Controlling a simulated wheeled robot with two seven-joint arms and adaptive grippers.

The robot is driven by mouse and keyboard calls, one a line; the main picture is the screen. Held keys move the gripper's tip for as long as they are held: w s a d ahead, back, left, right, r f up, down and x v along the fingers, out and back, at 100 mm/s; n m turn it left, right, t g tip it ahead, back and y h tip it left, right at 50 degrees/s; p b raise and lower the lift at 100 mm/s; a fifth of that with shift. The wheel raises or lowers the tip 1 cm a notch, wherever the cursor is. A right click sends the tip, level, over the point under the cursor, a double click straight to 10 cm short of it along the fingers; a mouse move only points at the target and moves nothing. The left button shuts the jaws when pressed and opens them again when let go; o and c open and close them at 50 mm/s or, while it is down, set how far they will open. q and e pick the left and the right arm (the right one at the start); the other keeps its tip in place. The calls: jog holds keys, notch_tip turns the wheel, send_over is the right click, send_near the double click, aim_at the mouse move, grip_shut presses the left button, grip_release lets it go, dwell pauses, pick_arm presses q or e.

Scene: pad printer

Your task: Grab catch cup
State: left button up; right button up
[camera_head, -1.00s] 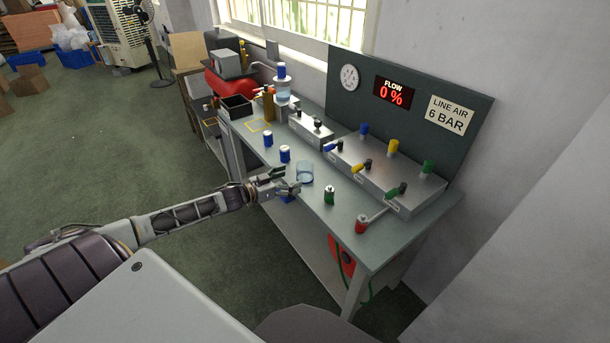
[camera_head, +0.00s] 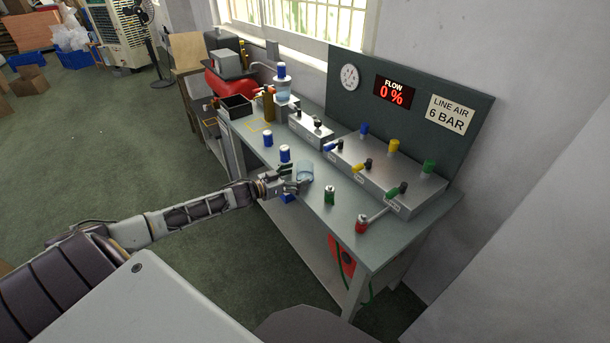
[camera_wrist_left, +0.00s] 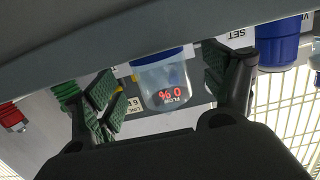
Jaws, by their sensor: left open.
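The catch cup (camera_head: 305,171), a clear pale-blue cup, stands near the front edge of the workbench. My left gripper (camera_head: 295,181) is at bench height beside its near-left side. In the left wrist view, which looks turned upside down, the cup (camera_wrist_left: 163,76) shows between the two separated green-padded fingers, with a blue band at its base end. The gripper is open, and space shows between each pad and the cup. Part of the cup is hidden behind the gripper in the head view. My right gripper is not in view.
The valve box (camera_head: 385,180) is behind. The workbench (camera_head: 345,227) has bare surface near its front right.

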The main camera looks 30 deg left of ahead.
pick_arm(q)
jog(key=shift+x, duration=0.95)
jog(key=c, duration=0.9)
